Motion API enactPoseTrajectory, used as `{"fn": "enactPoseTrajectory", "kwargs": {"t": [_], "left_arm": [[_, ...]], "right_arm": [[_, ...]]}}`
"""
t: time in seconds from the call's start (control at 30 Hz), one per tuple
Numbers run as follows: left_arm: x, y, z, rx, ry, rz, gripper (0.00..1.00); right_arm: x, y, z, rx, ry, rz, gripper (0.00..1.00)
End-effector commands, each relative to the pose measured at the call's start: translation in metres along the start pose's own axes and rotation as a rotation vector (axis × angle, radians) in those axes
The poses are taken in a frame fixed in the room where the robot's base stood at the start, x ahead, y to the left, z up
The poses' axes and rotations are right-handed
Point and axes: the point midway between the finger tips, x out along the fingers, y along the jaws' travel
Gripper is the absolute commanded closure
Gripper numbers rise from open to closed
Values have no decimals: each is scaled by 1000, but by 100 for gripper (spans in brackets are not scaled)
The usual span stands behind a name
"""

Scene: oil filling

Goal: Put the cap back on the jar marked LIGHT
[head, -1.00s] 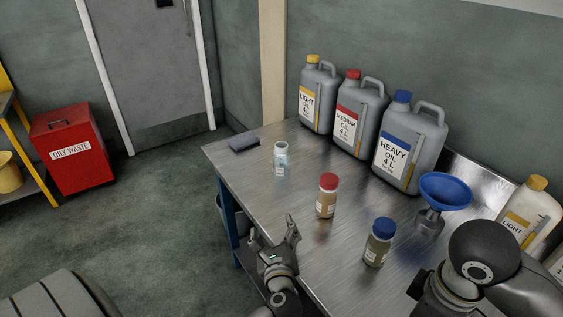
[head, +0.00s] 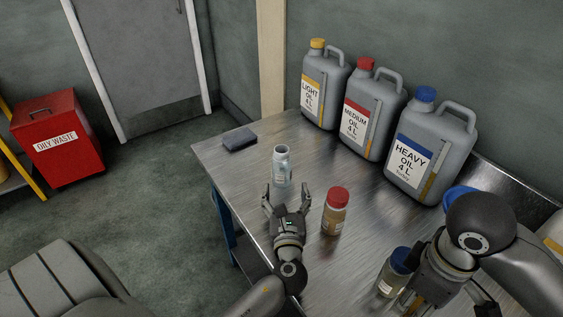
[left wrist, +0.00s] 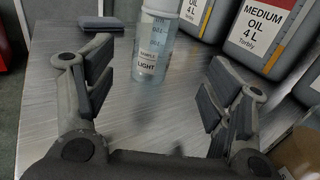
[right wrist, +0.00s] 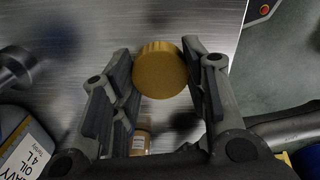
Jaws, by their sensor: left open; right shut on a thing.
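The clear jar marked LIGHT (head: 281,167) stands upright and uncapped on the metal bench. Its label shows in the left wrist view (left wrist: 152,62). My left gripper (head: 287,197) is open and empty, low over the bench just in front of the jar. The jar lies beyond the gap between its fingers, apart from them. In the right wrist view my right gripper (right wrist: 158,68) is shut on a round yellow cap (right wrist: 160,78), held at the fingertips. In the head view my right arm hides most of that gripper, at the lower right.
A red-capped jar (head: 335,211) stands right of my left gripper; a blue-capped jar (head: 390,280) is beside my right arm. LIGHT, MEDIUM and HEAVY oil cans (head: 358,110) line the wall. A dark pad (head: 240,141) lies at the bench's left corner. A blue funnel (head: 456,196) is partly hidden.

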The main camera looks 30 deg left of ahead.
Motion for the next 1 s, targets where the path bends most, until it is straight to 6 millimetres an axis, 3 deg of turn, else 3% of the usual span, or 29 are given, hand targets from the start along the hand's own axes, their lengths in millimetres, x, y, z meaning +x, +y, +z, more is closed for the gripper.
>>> {"fn": "enactPoseTrajectory", "kwargs": {"t": [0.27,0.63,1.0], "left_arm": [[7,0,1,1,-1,1,24],[64,0,0,0,0,0,24],[68,1,-1,-1,0,1,24]], "right_arm": [[-1,0,0,0,0,0,66],[-7,0,0,0,0,0,66],[-7,0,0,0,0,0,66]]}}
